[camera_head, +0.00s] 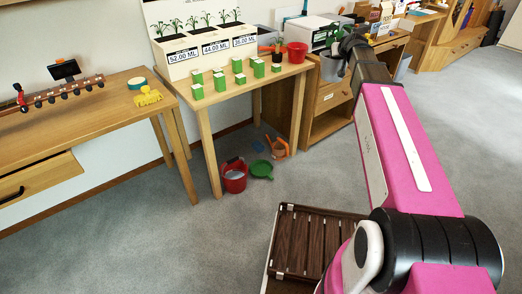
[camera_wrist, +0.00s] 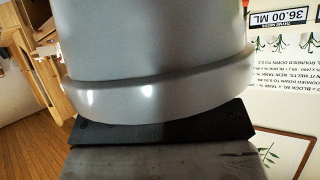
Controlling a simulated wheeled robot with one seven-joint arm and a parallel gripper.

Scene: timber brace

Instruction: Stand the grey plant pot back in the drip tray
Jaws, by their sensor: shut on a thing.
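The grey plant pot (camera_wrist: 150,45) fills the upper middle of the wrist view, its thick rim (camera_wrist: 150,102) against a dark finger pad (camera_wrist: 160,132) of my gripper. My gripper is shut on the pot; only part of the jaws shows. In the head view the grey pot (camera_head: 332,70) is small, at the end of my arm, right of the planting table and near a wooden cabinet. My arm partly hides it. I cannot make out the drip tray for certain in either view.
The planting table (camera_head: 205,108) holds several green blocks, a red pot (camera_head: 297,52) and a labelled planter box (camera_head: 205,50). A red bucket (camera_head: 234,176) and green dish-like thing (camera_head: 261,169) are on the floor. A brown slatted surface (camera_head: 305,240) is in front. Carpet is open at right.

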